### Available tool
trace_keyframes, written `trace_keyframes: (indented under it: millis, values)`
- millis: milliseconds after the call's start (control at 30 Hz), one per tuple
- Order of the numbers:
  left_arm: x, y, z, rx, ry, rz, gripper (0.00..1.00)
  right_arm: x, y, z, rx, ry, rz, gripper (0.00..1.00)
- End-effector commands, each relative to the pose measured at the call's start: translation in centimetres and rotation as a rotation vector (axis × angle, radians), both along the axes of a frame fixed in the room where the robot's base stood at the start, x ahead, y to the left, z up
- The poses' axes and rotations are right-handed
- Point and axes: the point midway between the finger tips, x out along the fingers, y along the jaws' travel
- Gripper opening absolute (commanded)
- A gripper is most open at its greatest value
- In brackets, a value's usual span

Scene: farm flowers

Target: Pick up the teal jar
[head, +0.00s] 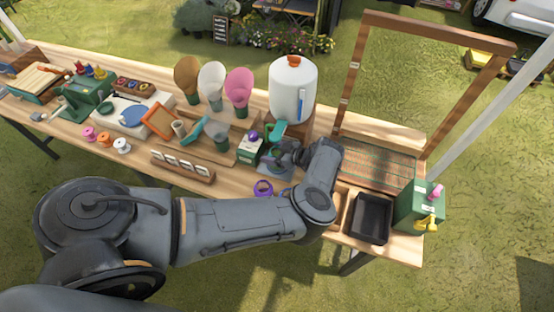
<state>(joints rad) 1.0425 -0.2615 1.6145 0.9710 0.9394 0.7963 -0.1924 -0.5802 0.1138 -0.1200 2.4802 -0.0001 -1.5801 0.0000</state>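A teal object (278,129), which may be the teal jar, shows in the head view just in front of the white dispenser; its shape is hard to make out. My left gripper (272,156) is low over the table, just below this teal object in the picture. Its fingers are small and dark, so I cannot tell whether they are open or shut, or whether they touch anything. Another teal piece (194,132), tilted and flatter, lies further left. My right gripper is not in view.
A white dispenser (293,92) with an orange cap stands behind the gripper. A green box (250,149) is just left of it, and a purple ring (263,188) is nearer. A black tray (372,218) and wooden frame (363,60) are to the right. The table's left is crowded.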

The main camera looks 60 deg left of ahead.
Motion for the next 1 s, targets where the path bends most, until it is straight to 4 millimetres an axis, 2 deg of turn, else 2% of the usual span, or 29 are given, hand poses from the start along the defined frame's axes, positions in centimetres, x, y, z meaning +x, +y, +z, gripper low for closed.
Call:
trace_keyframes:
  millis: [33, 267, 300, 733, 1000]
  values:
    - [0.0, 0.0, 0.0, 0.000, 0.000, 0.000, 0.66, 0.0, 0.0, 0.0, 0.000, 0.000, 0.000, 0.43]
    - [0.0, 0.0, 0.1, 0.001, 0.000, 0.000, 0.31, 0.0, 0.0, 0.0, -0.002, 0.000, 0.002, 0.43]
    - [0.0, 0.0, 0.1, 0.001, 0.000, 0.000, 0.29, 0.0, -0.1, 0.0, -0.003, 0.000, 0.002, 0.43]
    - [0.5, -0.7, 0.9, 0.000, -0.001, 0.000, 0.29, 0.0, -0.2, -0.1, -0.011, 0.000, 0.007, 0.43]
    - [2.1, -3.6, 2.8, 0.000, -0.002, -0.002, 0.29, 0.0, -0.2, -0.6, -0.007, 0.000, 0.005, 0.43]
